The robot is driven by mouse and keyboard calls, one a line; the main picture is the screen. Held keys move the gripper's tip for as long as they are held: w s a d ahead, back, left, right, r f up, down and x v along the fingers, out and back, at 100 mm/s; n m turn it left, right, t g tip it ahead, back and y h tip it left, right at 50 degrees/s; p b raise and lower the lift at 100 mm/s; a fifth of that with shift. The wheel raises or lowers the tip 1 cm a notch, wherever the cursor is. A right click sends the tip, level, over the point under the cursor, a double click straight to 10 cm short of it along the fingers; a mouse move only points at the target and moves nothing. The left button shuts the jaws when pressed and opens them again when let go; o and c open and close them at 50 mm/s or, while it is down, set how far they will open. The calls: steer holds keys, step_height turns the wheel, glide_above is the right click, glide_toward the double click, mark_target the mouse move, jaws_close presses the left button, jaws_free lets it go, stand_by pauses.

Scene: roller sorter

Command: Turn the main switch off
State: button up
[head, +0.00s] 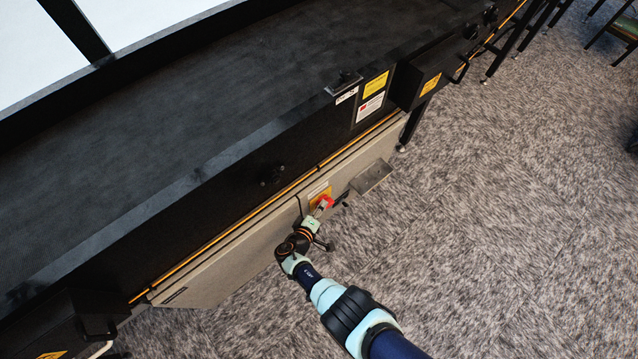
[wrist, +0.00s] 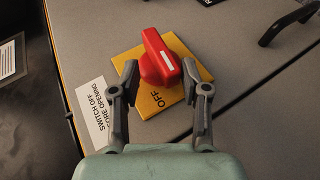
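The main switch is a red rotary knob (wrist: 160,57) on a yellow plate (wrist: 146,100) marked OFF, on a grey cabinet panel. In the wrist view the knob sits between and just beyond the fingertips of my gripper (wrist: 160,76), tilted relative to the plate. The fingers are spread on either side of it; the right fingertip looks very near the knob, and I cannot tell whether it touches. In the head view the red knob (head: 325,201) shows at the end of my arm, partly hidden by my gripper (head: 319,212).
A white label (wrist: 92,112) reading "switch off" is left of the plate. The grey cabinet (head: 235,262) runs under the black sorter (head: 215,130). A small grey ledge (head: 371,177) juts out right of the switch. Carpeted floor (head: 500,220) is open in front.

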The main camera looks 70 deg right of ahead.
steer(key=shift+r, duration=0.1)
steer(key=v, duration=1.2)
steer(key=shift+w, duration=0.1)
